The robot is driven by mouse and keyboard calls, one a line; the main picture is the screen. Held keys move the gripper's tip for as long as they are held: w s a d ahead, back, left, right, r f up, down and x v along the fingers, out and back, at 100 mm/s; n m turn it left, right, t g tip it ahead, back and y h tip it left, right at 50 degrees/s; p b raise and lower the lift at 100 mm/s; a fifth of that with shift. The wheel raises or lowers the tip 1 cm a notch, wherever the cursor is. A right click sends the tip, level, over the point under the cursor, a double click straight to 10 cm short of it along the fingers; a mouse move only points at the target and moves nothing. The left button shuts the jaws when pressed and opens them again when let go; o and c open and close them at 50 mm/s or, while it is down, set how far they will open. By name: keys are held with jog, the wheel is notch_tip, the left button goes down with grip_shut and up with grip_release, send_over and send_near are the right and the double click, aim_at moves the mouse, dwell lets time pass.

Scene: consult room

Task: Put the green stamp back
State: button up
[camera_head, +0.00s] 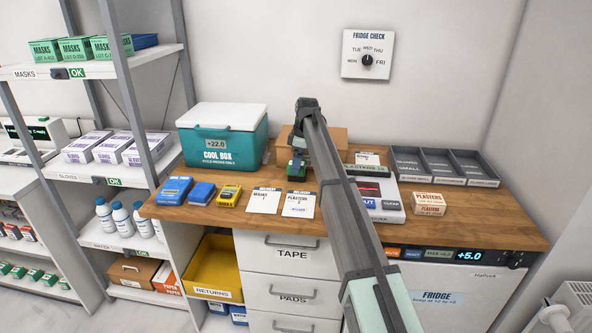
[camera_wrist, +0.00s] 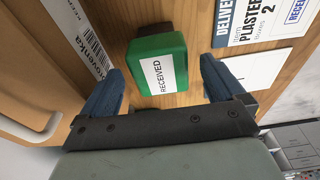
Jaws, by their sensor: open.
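The green stamp (camera_wrist: 143,50), a green block with a white RECEIVED label, shows in the wrist view between the two blue fingers of my gripper (camera_wrist: 161,68). The fingers are open, with a gap visible on each side of it. In the head view the stamp (camera_head: 297,171) is a small dark green shape on the wooden desk, below the end of my arm. My gripper is partly hidden there by the arm.
Two white cards, one being the PLASTERS card (camera_head: 299,204), lie in front of the stamp. A cardboard box (camera_head: 338,141) stands behind it. Left are a yellow device (camera_head: 229,195), blue packs and the cool box (camera_head: 223,140). Grey bins (camera_head: 446,166) and a plasters box (camera_head: 429,204) are right.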

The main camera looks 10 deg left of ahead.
jog(key=r, duration=0.5)
jog(key=d+r, duration=0.1)
jog(key=r, duration=0.1)
jog(key=shift+d+r, duration=0.1)
jog(key=shift+r, duration=0.1)
